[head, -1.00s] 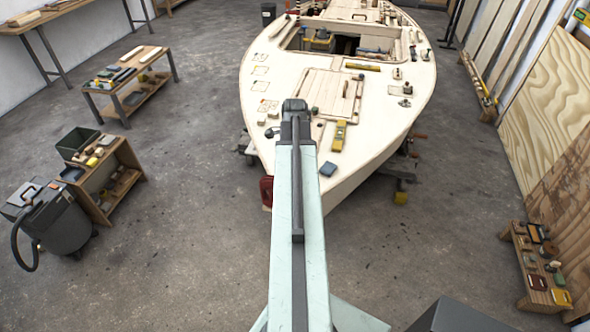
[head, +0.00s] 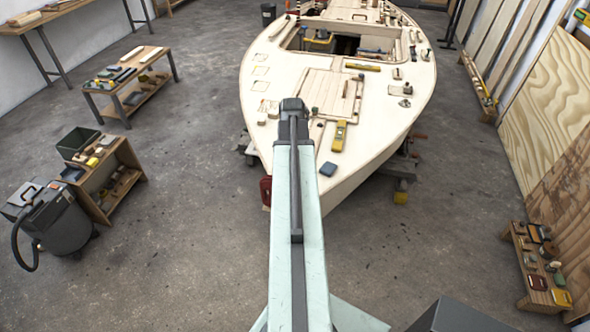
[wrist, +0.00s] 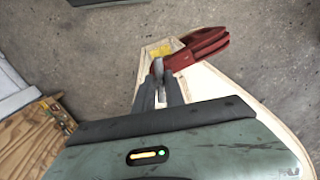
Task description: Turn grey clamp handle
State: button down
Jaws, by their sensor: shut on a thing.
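In the wrist view, a red clamp (wrist: 197,50) sits at the tip of the pale plywood hull (wrist: 220,84). Its small grey handle (wrist: 158,68) stands between the dark fingers of my gripper (wrist: 158,82). My gripper is shut on the grey handle, with the red clamp body just to the right of the fingertips. In the head view, the red clamp (head: 266,191) shows at the bow, left of my arm. My arm hides the gripper and the grey handle there.
The hull deck (head: 385,125) carries loose items, among them a yellow level (head: 339,135) and a blue-grey block (head: 328,168) near the bow. A wooden shelf (head: 103,180) and a grey vacuum (head: 58,225) stand at left.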

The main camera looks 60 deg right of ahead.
jog(key=n, duration=0.4)
jog(key=shift+n, duration=0.4)
jog(key=n, duration=0.9)
jog(key=shift+a, duration=0.1)
jog(key=shift+n+h, duration=0.3)
jog(key=shift+n, duration=2)
jog(key=c, duration=1.3)
grip_release()
jog(key=shift+w, duration=0.1)
